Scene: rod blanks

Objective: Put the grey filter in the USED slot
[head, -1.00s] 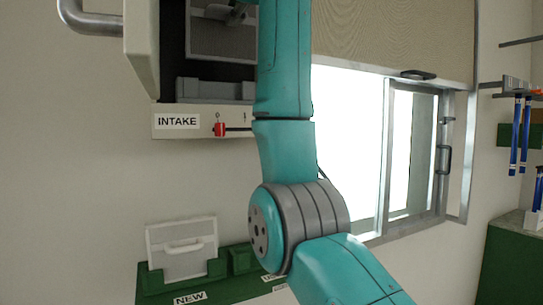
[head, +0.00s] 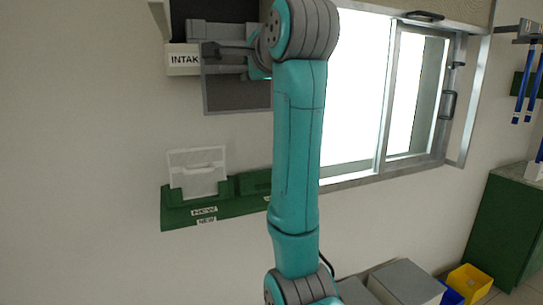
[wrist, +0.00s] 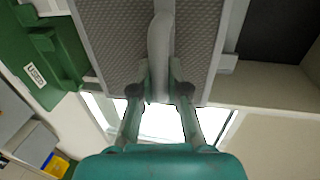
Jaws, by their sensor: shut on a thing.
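The grey filter (head: 232,98) is a dark mesh panel with a grey frame. It hangs in front of the intake housing, its lower part below the INTAKE label. My gripper (head: 214,49) is shut on its handle, and the wrist view shows both fingers (wrist: 155,88) around the handle bar. The USED slot (wrist: 68,48) is in the green holder at the left of the wrist view, with its label readable. In the head view the empty part of the green rack (head: 255,183) is partly behind my arm.
A white filter (head: 197,180) stands in the NEW slot of the green rack (head: 178,217). A bright window (head: 362,100) is to the right. Grey boxes (head: 405,283) and a yellow bin (head: 470,283) stand low at the right. The wall left of the rack is clear.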

